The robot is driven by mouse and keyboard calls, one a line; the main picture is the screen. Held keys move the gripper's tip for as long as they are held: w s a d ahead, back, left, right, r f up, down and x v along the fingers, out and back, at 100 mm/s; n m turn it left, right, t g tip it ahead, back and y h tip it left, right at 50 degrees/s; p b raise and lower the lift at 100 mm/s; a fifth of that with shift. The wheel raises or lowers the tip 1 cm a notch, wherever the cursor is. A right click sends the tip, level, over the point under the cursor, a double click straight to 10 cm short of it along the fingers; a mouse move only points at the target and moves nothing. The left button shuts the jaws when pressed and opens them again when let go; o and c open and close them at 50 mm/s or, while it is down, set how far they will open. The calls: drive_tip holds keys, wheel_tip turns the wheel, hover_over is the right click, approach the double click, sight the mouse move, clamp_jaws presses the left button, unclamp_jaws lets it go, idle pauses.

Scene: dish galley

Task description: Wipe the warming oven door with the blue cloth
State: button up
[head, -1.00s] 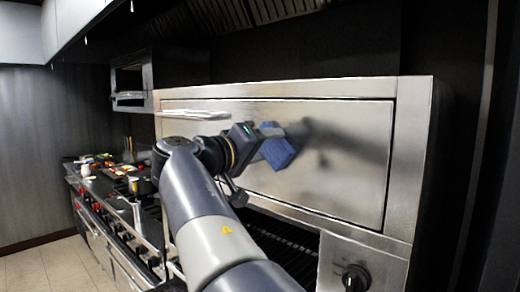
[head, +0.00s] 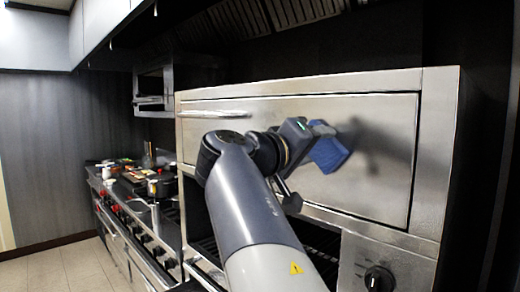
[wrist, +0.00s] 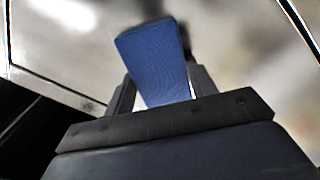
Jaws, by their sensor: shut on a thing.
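The warming oven door (head: 385,140) is a wide brushed-steel panel with a bar handle (head: 212,114) at its upper left. It is shut and has a dark smudge or shadow just right of the cloth. My gripper (head: 318,138) is in front of the door's middle, shut on the blue cloth (head: 330,153). The cloth looks like a folded pad, close to the door's face; I cannot tell for sure that it touches. In the wrist view, the cloth (wrist: 157,62) sticks out between my fingers, with the blurred steel door (wrist: 235,50) behind it.
A control knob (head: 378,279) sits on the panel below the door at the right. A dark open rack space lies under the door. A range (head: 130,235) with red knobs and pans stands at the left. A hood (head: 270,15) hangs above.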

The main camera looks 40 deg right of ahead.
drive_tip(key=shift+s, duration=0.2)
drive_tip(key=shift+w, duration=0.1)
drive_tip(key=w+p, duration=0.2)
drive_tip(key=w, duration=0.9)
drive_tip(key=shift+w+a, duration=0.15)
drive_tip(key=shift+a, duration=0.25)
idle(0.5)
drive_tip(key=shift+s+a+b, duration=0.15)
drive_tip(key=shift+a+b, duration=0.05)
drive_tip(key=shift+a, duration=1.25)
drive_tip(key=shift+s+a+b, duration=0.1)
drive_tip(key=shift+a+b, duration=0.1)
drive_tip(key=shift+a, duration=1.25)
drive_tip(key=shift+a, duration=0.1)
drive_tip(key=shift+s+a, duration=0.15)
drive_tip(key=shift+a, duration=1.25)
